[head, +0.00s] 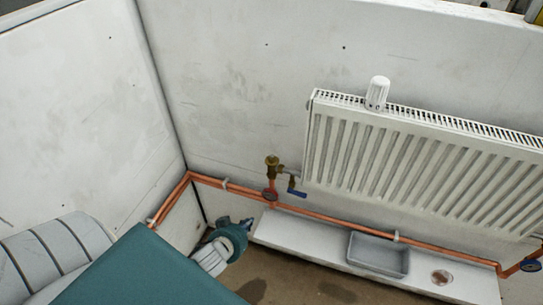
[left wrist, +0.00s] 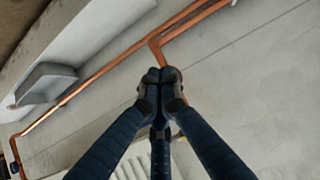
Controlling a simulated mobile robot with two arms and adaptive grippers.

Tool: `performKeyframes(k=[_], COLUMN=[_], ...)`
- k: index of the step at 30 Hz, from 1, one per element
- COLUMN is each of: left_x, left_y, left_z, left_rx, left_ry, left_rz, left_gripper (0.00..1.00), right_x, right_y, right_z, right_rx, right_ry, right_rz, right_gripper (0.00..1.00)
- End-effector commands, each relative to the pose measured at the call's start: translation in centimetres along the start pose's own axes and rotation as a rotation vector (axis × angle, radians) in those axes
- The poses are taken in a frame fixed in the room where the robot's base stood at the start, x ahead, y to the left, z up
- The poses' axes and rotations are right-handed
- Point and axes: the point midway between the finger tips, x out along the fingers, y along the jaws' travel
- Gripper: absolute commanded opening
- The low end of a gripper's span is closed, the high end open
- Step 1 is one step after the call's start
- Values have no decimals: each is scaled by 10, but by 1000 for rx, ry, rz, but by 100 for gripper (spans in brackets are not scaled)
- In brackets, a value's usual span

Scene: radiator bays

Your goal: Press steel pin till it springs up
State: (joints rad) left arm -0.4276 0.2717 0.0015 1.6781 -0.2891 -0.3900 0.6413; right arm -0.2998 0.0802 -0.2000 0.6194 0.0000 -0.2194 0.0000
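The brass valve body (head: 272,161) stands on a short copper riser at the left end of the white radiator (head: 400,150). Its round top is bare and faces up; the steel pin is too small to make out. My left gripper (head: 249,223) is low and to the left of the valve in the head view, apart from it in the picture. In the left wrist view its dark fingertips (left wrist: 160,78) meet, with nothing visible between them. They cover the end of the copper riser (left wrist: 157,48), and the valve is hidden there. My right gripper is not in view.
A white thermostat head (head: 377,93) stands on the radiator's top edge. A blue lever (head: 297,191) hangs beside the valve. Copper pipe (head: 340,222) runs along the wall, above a white ledge (head: 305,237) with a grey tray (head: 361,267) and a small copper-coloured round item (head: 441,277).

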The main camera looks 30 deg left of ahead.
Motion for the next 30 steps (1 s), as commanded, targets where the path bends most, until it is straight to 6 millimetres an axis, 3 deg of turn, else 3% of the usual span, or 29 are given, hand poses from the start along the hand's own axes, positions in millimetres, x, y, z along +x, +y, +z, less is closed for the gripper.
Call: performKeyframes(k=[1,6,9,12,16,30], left_x=[-10,-53,-77,-94,-106,-101], left_y=[-2,-4,-3,-2,-1,-1], left_z=[-40,-145,-188,-215,-231,-237], left_rx=[-19,-87,-117,-136,-150,-151], left_ry=[67,253,332,386,418,423], left_rz=[1,9,20,29,35,37], left_gripper=[0,0,0,0,0,0], right_x=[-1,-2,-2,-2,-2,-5], right_y=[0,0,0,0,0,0], right_z=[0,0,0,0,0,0], right_rx=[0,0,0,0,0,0], right_ry=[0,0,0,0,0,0], right_rz=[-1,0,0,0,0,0], right_gripper=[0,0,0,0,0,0])
